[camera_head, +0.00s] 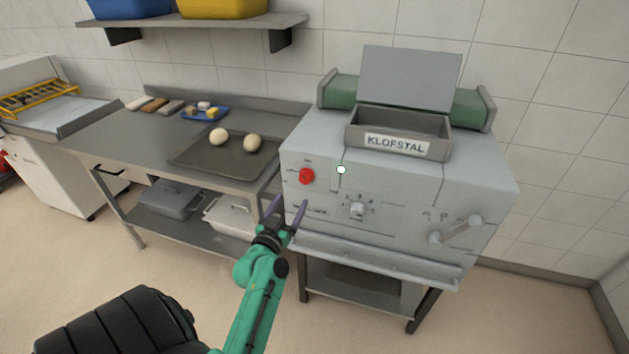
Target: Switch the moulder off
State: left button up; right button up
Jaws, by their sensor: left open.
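The moulder (400,190) is a grey machine on a stand at the right, with a label reading KLOFSTAL on its open-topped hopper (398,125). A red button (307,176) sits on the left of its front face. A dial (357,209) is lower and to the right of the button, and a lever handle (456,230) is further right. My left gripper (287,207) is open and empty, below and a little left of the red button, in front of the machine's left edge. Its fingers point up. My right gripper is not in view.
A steel table (120,140) stands left of the moulder. It bears a dark tray (205,163) with two dough balls (252,143) and a blue tray (186,115) of small items. Lidded containers (170,198) stand on its lower shelf. A wall shelf (220,22) holds blue and yellow bins.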

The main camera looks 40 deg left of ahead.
aim_at(304, 179)
pick_arm(q)
jog(key=b+x, duration=0.1)
jog(key=x, duration=0.4)
jog(key=b+x, duration=0.1)
jog(key=x, duration=0.4)
jog(key=shift+w+a+f, duration=0.1)
jog(key=shift+w+f, duration=0.1)
jog(key=shift+f, duration=0.05)
jog(key=shift+w+a+r, duration=0.1)
jog(key=shift+w+a, duration=0.05)
jog(key=shift+w, duration=0.25)
grip_shut()
